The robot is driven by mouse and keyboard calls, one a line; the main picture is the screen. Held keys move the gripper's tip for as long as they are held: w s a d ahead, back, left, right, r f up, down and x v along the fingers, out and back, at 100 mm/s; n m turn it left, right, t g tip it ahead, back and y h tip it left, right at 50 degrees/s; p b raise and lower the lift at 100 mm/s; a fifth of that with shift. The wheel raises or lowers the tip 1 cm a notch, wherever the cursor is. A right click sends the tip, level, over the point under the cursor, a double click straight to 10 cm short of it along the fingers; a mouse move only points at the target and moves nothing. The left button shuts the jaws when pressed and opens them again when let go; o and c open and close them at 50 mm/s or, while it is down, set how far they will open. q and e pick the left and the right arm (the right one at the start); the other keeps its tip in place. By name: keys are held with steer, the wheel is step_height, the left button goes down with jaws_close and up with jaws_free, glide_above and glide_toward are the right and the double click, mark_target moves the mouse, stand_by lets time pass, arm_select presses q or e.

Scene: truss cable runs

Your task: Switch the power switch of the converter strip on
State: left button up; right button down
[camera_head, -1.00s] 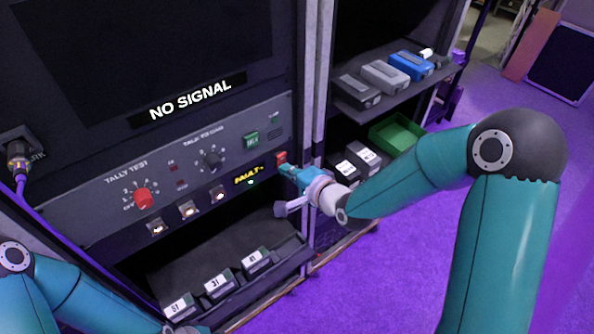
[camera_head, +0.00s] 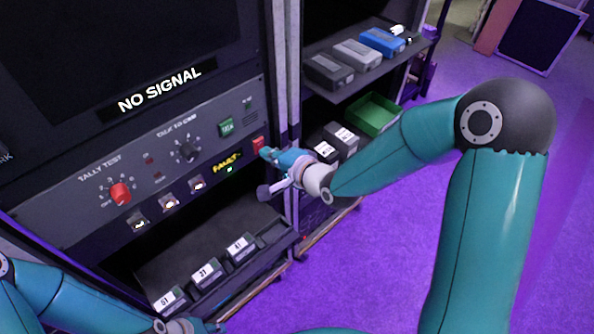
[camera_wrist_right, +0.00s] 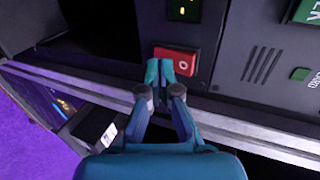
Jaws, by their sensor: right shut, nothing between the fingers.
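A red rocker switch (camera_head: 258,143) sits at the right end of the grey control panel (camera_head: 75,222). The right wrist view shows the red switch (camera_wrist_right: 176,60) with a round mark on its right half. My right gripper (camera_head: 267,153) is shut and empty, its fingertips right at the switch's lower edge. In the right wrist view the fingertips (camera_wrist_right: 158,70) overlap the switch's lower left part; I cannot tell whether they touch it. A lit yellow FAULT display (camera_head: 226,163) with a green light is left of the switch. My left arm's end is at the bottom left edge, its fingers not clear.
A NO SIGNAL screen (camera_head: 160,90) is above the panel. Red (camera_head: 120,193) and black (camera_head: 187,152) knobs and a green button (camera_head: 226,126) share the panel. Numbered boxes (camera_head: 207,274) lie in a tray below. A rack post (camera_head: 287,70) stands close right of the switch.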

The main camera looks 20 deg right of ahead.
steer(key=s+d+r+b, duration=0.1)
steer(key=s+d+b, duration=0.3)
steer(key=s+b, duration=0.5)
steer(key=shift+s+d+r, duration=0.15)
steer(key=shift+s+d, duration=0.05)
steer(key=shift+s, duration=1.3)
